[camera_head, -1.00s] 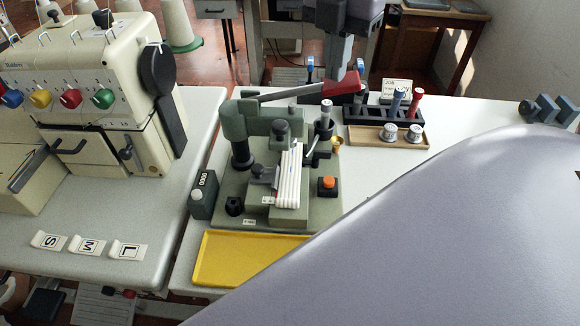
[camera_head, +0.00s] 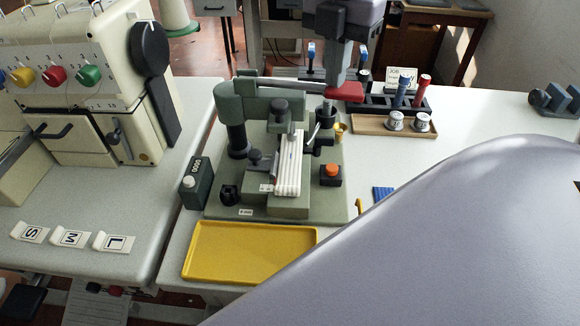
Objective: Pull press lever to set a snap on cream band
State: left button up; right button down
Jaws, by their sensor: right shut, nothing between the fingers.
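The green press (camera_head: 236,112) stands on its base plate in the middle of the table. Its lever (camera_head: 290,86) runs to the right and slopes slightly down to a red handle (camera_head: 346,93). My right gripper (camera_head: 334,86) comes down from the top and is shut and empty at the handle; whether it touches is hard to tell. The cream band (camera_head: 288,168) lies folded on the press bed under the ram (camera_head: 292,127), held beside a dark clamp knob (camera_head: 256,157). Any snap under the ram is hidden. My left gripper is out of view.
A yellow tray (camera_head: 245,250) lies in front of the press. An orange button (camera_head: 331,170) and a counter box (camera_head: 196,184) flank it. A tool rack (camera_head: 380,102) and wooden tray (camera_head: 365,125) stand behind right. A sewing machine (camera_head: 90,80) is left. A large grey shape covers the lower right.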

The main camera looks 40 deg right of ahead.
jog(key=shift+r+p, duration=1.5)
jog(key=shift+r, duration=0.5)
pick_arm(q)
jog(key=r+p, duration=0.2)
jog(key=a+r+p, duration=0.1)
jog(key=p, duration=0.1)
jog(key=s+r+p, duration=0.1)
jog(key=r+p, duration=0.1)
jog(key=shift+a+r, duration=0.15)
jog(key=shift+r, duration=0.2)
pick_arm(e)
notch_tip(320, 180, up, 9)
jog(key=shift+a+f, duration=0.1)
